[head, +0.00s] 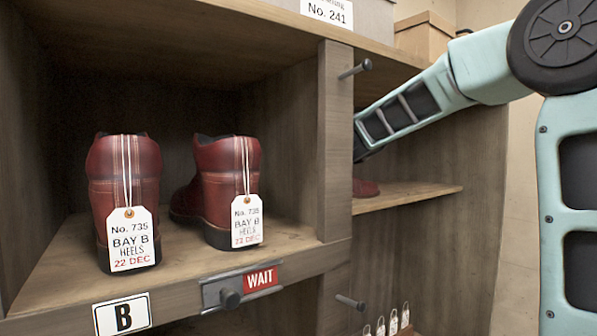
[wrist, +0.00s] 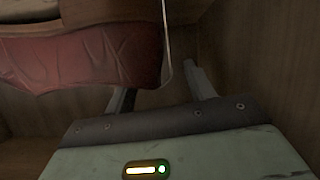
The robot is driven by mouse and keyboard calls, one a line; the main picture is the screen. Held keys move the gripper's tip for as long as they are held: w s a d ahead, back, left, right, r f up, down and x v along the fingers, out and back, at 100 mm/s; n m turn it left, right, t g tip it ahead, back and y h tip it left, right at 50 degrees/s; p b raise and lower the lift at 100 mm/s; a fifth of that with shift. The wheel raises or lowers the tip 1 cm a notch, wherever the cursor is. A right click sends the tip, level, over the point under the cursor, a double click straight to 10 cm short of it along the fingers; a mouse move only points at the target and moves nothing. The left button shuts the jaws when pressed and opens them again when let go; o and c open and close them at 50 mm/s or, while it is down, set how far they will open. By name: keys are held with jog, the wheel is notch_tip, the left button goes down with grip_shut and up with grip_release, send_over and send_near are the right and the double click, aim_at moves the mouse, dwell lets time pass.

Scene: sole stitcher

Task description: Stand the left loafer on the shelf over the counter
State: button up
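A dark red shoe (head: 366,188) shows as a small part on a wooden shelf (head: 420,195) right of the bay divider; the rest is hidden by the divider and my arm. In the wrist view a dark red leather shoe (wrist: 85,55) fills the upper left, with a thin pale string hanging at its right end. I cannot tell for certain that it is the same shoe. My gripper (wrist: 158,85) has its fingers apart, with no object visible held between them. The left fingertip reaches the shoe's lower edge; contact is unclear. In the head view the gripper is hidden.
Two dark red shoes (head: 124,185) and (head: 228,185), tagged No. 735 Bay B, stand heels outward in bay B, left of the divider (head: 334,150). Pegs (head: 355,69) stick out from the divider. A box (head: 424,36) sits on top. Wooden walls surround my gripper closely.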

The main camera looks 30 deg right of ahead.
jog(key=shift+s+d+r, duration=0.1)
jog(key=shift+s, duration=0.05)
jog(key=shift+s+r+p, duration=0.1)
jog(key=shift+s+p, duration=0.2)
jog(key=shift+s, duration=0.05)
jog(key=shift+p+v, duration=0.35)
jog(key=shift+v, duration=0.4)
jog(key=p+v, duration=0.9)
jog(key=p, duration=0.1)
jog(key=shift+s, duration=0.25)
dwell(0.3)
